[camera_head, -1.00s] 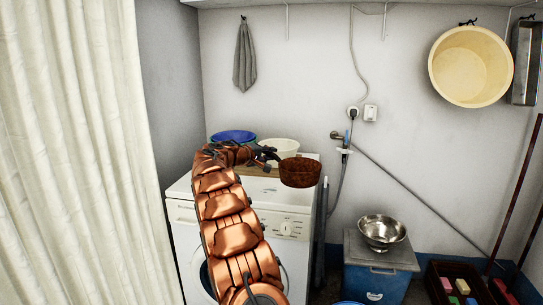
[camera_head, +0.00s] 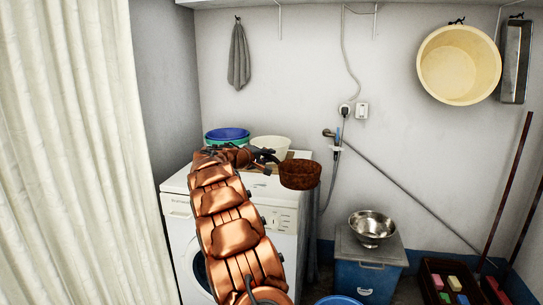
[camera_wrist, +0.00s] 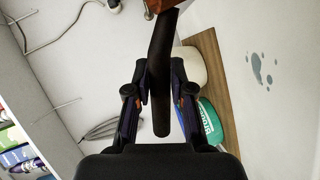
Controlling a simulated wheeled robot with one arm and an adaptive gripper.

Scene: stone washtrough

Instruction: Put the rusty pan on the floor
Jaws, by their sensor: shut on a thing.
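The rusty pan (camera_head: 300,175) is a round, brown, rust-coloured pan with a dark handle. In the head view it is held in the air at the right front edge of the washing machine top, to the right of my gripper (camera_head: 262,157). In the wrist view the dark handle (camera_wrist: 161,75) runs between the two fingers of my gripper (camera_wrist: 155,95), which is shut on it. Only a small part of the pan's body shows at the top of the wrist view. The floor (camera_head: 408,291) shows only as a dark strip at the lower right.
A washing machine (camera_head: 285,220) stands behind my arm, with a white bowl (camera_head: 270,143) and blue basin (camera_head: 228,134) on top. A blue box (camera_head: 368,278) bears a steel colander (camera_head: 372,228). A crate (camera_head: 432,294) and a blue basin (camera_head: 338,300) are at the lower right.

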